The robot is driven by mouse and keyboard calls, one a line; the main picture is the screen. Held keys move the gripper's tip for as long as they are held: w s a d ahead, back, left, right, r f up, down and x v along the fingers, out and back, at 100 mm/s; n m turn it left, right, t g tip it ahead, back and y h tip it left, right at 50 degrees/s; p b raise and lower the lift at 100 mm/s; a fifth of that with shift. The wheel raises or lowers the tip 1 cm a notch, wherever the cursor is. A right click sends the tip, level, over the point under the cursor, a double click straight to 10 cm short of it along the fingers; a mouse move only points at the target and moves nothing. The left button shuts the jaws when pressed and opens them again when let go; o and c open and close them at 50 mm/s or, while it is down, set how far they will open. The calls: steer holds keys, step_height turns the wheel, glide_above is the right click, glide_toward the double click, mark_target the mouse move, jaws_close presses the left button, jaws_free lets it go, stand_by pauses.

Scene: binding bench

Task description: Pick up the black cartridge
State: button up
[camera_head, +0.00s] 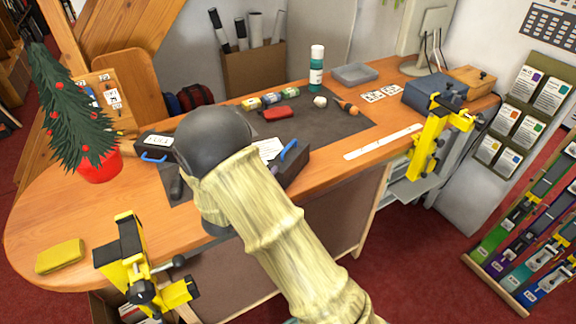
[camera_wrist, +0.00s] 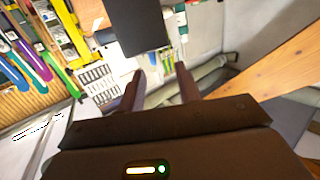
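A black cartridge-like body with a white label and a blue handle (camera_head: 150,147) lies on the bench, left of my arm in the head view. Another black body with a blue handle (camera_head: 293,166) lies right of my arm. My arm covers the space between them, so I cannot tell whether they are one piece. My gripper (camera_wrist: 160,72) shows in the wrist view with its two fingers apart and nothing between them. It is hidden behind my arm in the head view. Neither black body can be made out for certain in the wrist view.
A dark mat (camera_head: 335,122) holds small coloured packs (camera_head: 270,98), a red case (camera_head: 278,113) and a wooden-handled tool (camera_head: 348,107). Yellow clamps stand at the front left (camera_head: 135,265) and right (camera_head: 432,135). A small tree (camera_head: 75,115) stands left; a green bottle (camera_head: 316,70) stands behind.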

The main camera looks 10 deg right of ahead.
mark_target(282, 155)
steer(key=shift+s+a+m+h, duration=0.15)
steer(key=shift+s+m+h, duration=0.15)
steer(key=shift+s+h, duration=0.65)
steer(key=shift+w, duration=0.2)
steer(key=shift+p+x, duration=1.15)
steer(key=shift+x, duration=2.15)
steer(key=shift+w, duration=0.1)
